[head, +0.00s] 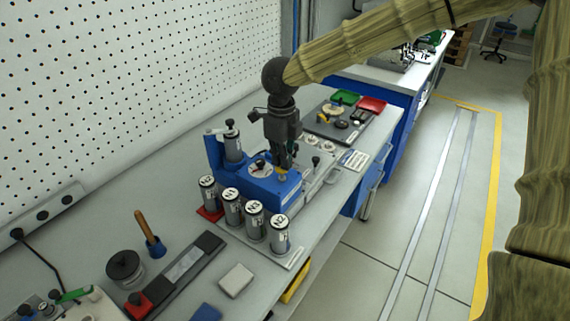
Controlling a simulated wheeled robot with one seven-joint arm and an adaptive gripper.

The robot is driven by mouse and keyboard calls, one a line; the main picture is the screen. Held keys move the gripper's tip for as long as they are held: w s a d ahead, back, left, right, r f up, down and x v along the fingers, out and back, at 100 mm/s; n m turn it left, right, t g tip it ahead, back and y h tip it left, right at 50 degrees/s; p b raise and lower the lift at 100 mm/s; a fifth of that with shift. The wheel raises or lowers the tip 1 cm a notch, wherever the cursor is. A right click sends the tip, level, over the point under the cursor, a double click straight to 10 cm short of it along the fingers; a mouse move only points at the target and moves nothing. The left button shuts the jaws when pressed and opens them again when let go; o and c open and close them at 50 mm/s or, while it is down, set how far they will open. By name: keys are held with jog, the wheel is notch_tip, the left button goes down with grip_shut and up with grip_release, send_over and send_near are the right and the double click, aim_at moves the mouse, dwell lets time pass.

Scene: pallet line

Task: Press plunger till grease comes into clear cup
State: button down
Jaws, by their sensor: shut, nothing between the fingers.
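A blue fixture (268,190) stands on the bench in the middle of the head view. A silver cylinder with a black knob (231,137) rises from its back left part. A small dark knob (260,164) sits on a pale disc on its top. My gripper (282,167) points down over the fixture's right part, shut and empty, close to a small yellow part (281,173). I cannot tell whether the fingertips touch anything. Which knob is the plunger is unclear. I cannot make out the clear cup or any grease; my gripper hides part of the fixture.
Several labelled silver canisters (255,221) stand in a row in front of the fixture. A dark tray with small parts (343,126) and green and red bins (372,104) lie behind. A wooden-handled tool (148,229) stands at left. The pegboard wall borders the bench's left side.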

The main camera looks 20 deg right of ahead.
jog(key=shift+f, duration=1.25)
jog(key=shift+r, duration=0.1)
jog(key=shift+r+p, duration=3.75)
jog(key=shift+p, duration=0.2)
